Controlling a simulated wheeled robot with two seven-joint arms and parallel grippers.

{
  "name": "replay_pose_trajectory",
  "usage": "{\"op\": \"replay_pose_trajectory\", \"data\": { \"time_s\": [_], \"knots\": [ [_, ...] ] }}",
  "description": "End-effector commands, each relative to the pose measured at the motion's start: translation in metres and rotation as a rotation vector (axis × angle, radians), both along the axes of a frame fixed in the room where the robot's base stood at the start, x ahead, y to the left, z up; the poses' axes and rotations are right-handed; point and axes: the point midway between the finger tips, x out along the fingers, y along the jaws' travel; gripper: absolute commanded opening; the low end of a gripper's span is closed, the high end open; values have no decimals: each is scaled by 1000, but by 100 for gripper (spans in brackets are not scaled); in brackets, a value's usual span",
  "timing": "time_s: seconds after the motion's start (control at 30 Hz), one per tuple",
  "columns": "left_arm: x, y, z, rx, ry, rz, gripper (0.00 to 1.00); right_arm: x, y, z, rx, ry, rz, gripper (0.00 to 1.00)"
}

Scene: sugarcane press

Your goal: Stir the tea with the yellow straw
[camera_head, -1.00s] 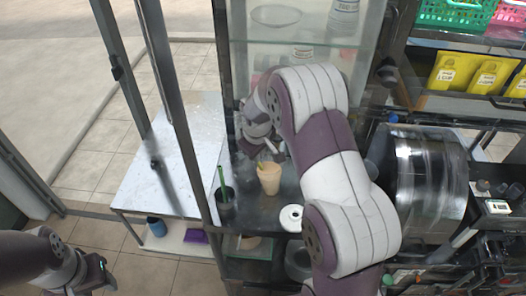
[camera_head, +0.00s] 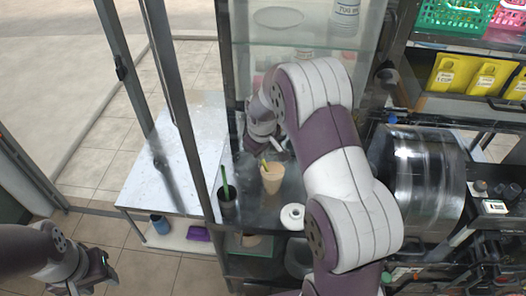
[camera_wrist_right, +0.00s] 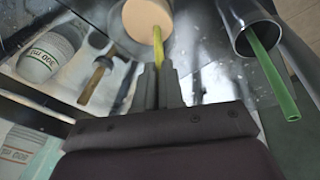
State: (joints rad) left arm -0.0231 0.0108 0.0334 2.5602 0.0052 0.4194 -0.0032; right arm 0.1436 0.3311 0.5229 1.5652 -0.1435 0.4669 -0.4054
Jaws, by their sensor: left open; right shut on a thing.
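The tea cup (camera_head: 272,181), beige and tapered, stands upright on the dark counter. It also shows at the top of the wrist view (camera_wrist_right: 133,22). The yellow straw (camera_wrist_right: 158,48) stands in it and leans out over the rim toward my right gripper. My right gripper (camera_wrist_right: 158,78) is shut on the straw's outer end, beside and above the cup. In the head view the straw (camera_head: 264,164) shows small at the rim, and my arm partly hides the gripper. The tea's surface cannot be made out. My left gripper (camera_head: 97,273) is open and empty at the lower left, far from the cup.
A dark metal cup (camera_head: 227,207) with a green straw (camera_head: 224,178) stands left of the tea cup. A white round container (camera_head: 292,217) sits in front. A glass-shelved cabinet (camera_head: 290,45) rises behind, a steel drum (camera_head: 425,180) stands right. A white table (camera_head: 165,170) is at left.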

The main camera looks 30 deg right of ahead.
Motion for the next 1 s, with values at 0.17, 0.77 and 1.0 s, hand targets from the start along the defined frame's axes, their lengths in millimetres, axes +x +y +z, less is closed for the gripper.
{"op": "replay_pose_trajectory", "data": {
  "time_s": [0.17,0.77,1.0],
  "knots": [
    [0,0,19,0,0,0,43,3,5,24,0,0,1,0],
    [0,0,66,0,0,0,43,14,22,86,0,0,2,0],
    [0,0,83,0,0,0,43,18,28,109,-1,1,1,0]
  ]
}}
